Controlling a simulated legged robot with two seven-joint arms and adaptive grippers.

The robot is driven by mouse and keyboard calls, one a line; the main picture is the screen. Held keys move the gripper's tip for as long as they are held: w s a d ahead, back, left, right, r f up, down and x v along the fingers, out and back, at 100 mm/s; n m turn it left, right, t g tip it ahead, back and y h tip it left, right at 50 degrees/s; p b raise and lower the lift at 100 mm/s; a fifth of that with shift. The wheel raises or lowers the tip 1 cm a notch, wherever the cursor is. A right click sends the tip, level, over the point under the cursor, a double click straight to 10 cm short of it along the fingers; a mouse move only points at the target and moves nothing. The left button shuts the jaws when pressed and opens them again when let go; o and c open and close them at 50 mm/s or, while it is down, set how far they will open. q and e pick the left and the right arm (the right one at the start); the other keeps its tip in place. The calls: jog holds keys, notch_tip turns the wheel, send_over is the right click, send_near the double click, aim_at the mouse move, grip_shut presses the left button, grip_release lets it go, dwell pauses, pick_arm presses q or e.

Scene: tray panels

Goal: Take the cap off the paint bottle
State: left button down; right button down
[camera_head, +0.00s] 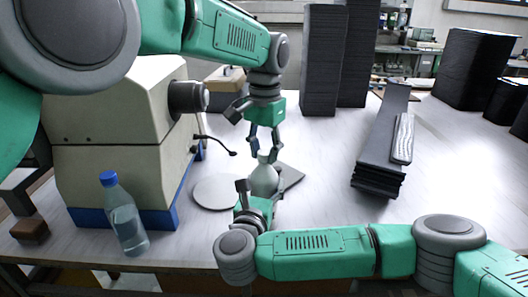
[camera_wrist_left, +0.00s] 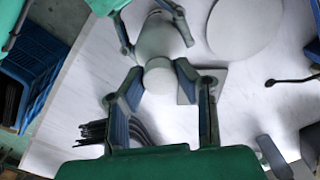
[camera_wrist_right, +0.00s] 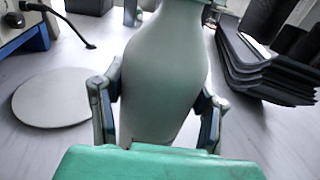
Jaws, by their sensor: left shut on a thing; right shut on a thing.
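The paint bottle (camera_head: 264,180) is pale grey-green and stands upright near the middle of the table. My right gripper (camera_head: 256,194) is shut around its body from the front. The right wrist view shows the bottle body (camera_wrist_right: 165,75) between the two fingers (camera_wrist_right: 158,98). My left gripper (camera_head: 265,150) comes from above, with its fingers shut on the cap at the bottle's top. In the left wrist view, the pale round cap (camera_wrist_left: 158,76) is between the left fingers (camera_wrist_left: 160,76), with the bottle body behind it. The cap is largely hidden in the head view.
A beige machine (camera_head: 120,150) with a blue base stands left. A clear water bottle (camera_head: 125,220) with a blue cap stands before it. A grey disc (camera_head: 216,192) lies left of the paint bottle. Dark panels (camera_head: 376,165) are stacked right. Tall dark stacks (camera_head: 320,60) stand behind.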

pick_arm(q)
jog(key=shift+w+r, duration=0.1)
jog(key=c, duration=1.6)
grip_release()
jog(key=shift+d, duration=0.1)
jog(key=shift+c, duration=0.2)
jog(key=o, duration=0.4)
